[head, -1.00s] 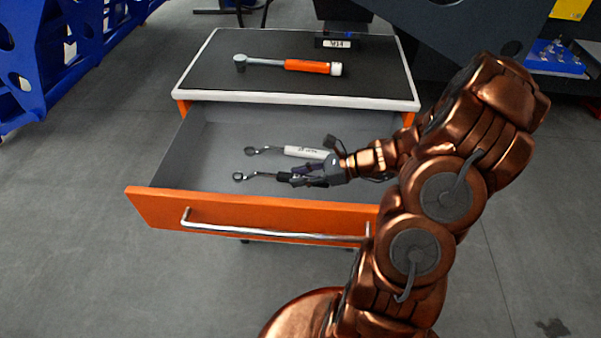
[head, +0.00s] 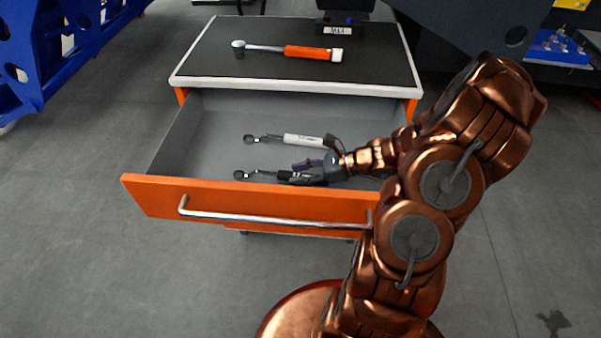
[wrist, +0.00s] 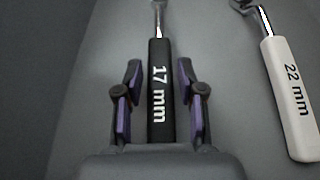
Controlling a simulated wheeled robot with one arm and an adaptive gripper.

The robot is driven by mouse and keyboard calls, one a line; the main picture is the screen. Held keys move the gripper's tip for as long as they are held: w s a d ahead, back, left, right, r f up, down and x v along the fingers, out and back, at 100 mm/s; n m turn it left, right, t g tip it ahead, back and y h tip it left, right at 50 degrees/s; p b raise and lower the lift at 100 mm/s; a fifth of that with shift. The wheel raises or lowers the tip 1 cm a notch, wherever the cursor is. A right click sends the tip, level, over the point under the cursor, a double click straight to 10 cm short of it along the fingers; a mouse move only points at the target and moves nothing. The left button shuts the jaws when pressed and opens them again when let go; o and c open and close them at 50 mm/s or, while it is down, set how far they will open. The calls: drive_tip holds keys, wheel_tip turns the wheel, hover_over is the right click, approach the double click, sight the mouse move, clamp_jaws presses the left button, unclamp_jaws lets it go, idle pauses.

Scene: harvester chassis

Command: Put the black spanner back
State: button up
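The black spanner (head: 284,175) lies in the open drawer (head: 222,119), near its front panel, with its ring end pointing left in the head view. In the wrist view its black handle (wrist: 161,92), marked "17 mm", runs between the two fingers of my gripper (wrist: 160,103). A gap shows on each side of the handle, so the gripper is open around it and not clamping it. My gripper also shows in the head view (head: 309,171), low inside the drawer. The far ring end is cut off in the wrist view.
A white-handled spanner (head: 304,140), marked "22 mm" in the wrist view (wrist: 290,95), lies just behind, roughly parallel. The drawer's left part is clear. The orange front panel (head: 240,203) stands close to my gripper.

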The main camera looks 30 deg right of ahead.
drive_tip(key=shift+o, duration=1.3)
drive_tip(key=shift+r, duration=0.1)
wheel_tip(320, 180, up, 10)
